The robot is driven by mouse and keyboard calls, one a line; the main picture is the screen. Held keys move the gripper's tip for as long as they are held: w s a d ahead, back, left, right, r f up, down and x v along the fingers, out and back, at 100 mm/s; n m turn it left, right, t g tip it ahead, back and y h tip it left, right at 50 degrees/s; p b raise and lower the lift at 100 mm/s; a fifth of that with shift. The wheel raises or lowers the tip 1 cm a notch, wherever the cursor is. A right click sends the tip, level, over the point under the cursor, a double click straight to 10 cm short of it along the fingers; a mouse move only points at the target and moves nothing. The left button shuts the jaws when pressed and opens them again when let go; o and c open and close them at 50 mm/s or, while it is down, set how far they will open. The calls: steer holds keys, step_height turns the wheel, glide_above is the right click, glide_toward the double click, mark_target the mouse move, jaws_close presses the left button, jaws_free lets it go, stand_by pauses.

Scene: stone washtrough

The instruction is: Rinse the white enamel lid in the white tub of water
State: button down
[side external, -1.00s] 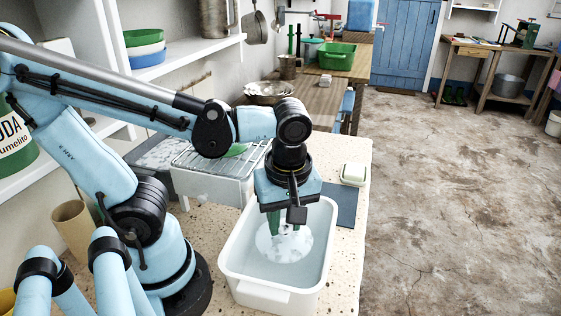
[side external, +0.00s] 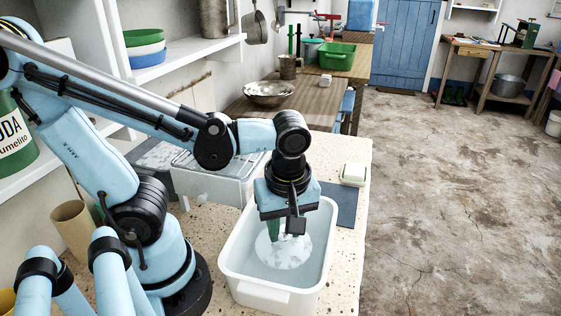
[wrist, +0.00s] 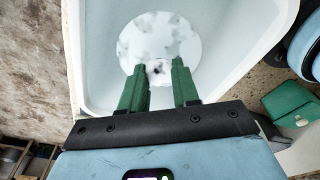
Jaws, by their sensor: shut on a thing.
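The white enamel lid (side external: 284,252), round with grey blotches, is inside the white tub (side external: 265,293) on the speckled counter. In the wrist view the lid (wrist: 150,38) lies flat-on beyond my fingertips, with a small dark spot near its lower edge. My gripper (side external: 283,232) reaches down into the tub with green fingers. In the wrist view its two fingers (wrist: 158,76) are on either side of that dark spot, shut on the lid; the exact contact is hard to see. The water is pale, and I cannot tell how deep the lid is in it.
A wire rack (side external: 195,166) on a white basin stands behind the tub. A soap dish (side external: 353,174) and a dark mat (side external: 346,205) lie to its right. A green item (wrist: 291,104) shows at the right in the wrist view. Open floor (side external: 450,220) lies beyond the counter.

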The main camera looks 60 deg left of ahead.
steer(key=shift+r, duration=0.1)
stand_by(0.3)
steer(key=shift+r, duration=3.4)
steer(key=shift+r, duration=2)
